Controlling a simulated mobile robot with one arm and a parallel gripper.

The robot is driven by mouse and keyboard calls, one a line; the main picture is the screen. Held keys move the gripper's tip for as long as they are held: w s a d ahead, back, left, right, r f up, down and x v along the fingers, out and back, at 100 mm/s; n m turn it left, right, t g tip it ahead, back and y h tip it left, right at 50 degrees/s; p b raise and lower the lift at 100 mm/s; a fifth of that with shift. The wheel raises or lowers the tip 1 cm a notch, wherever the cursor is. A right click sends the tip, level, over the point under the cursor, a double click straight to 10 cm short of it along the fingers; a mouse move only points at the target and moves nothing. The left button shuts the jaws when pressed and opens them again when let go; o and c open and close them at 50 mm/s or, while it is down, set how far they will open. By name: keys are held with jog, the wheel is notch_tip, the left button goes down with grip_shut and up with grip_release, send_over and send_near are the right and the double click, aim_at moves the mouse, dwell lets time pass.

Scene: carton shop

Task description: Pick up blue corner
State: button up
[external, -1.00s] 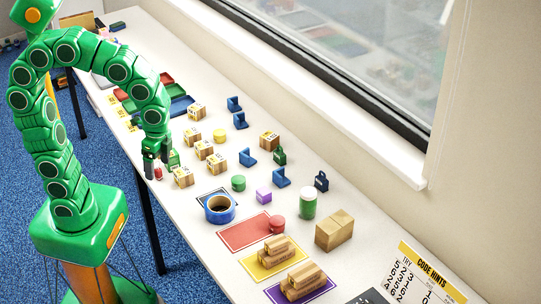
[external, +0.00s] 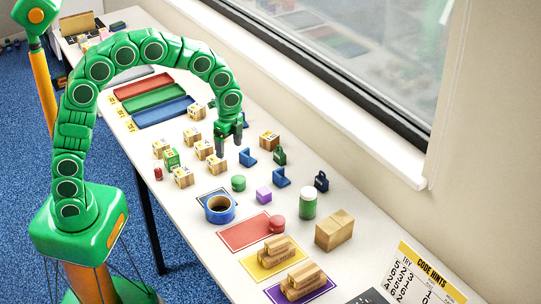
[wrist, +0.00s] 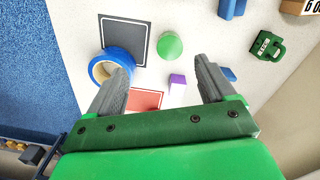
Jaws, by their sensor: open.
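Several blue corners are L-shaped blocks on the white table. In the external view one blue corner (external: 248,158) stands just right of my gripper (external: 228,151), and another blue corner (external: 281,178) stands nearer the camera. A blue patch behind my gripper is mostly hidden. In the wrist view a blue corner (wrist: 231,8) is cut by the top edge, and another blue piece (wrist: 228,74) shows partly behind the right finger. My gripper (wrist: 163,72) is open and empty, above the table, with no blue corner between its fingers.
A green padlock (external: 280,156) stands beside the blue corners. Wooden cubes (external: 215,164), a green cylinder (external: 238,184), a purple cube (external: 264,196) and a blue tape roll (external: 219,210) stand around. Coloured trays (external: 163,112) lie farther back. The window wall bounds the right side.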

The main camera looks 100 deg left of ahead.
jog(key=m, duration=0.1)
send_over(244, 150)
jog(key=f, duration=0.7)
jog(key=shift+d+f, duration=0.15)
jog(key=shift+d, duration=0.05)
jog(key=shift+a+f, duration=0.2)
jog(key=shift+f, duration=3.65)
jog(key=shift+c, duration=0.3)
jog(key=c, duration=1)
jog(key=shift+r, duration=0.15)
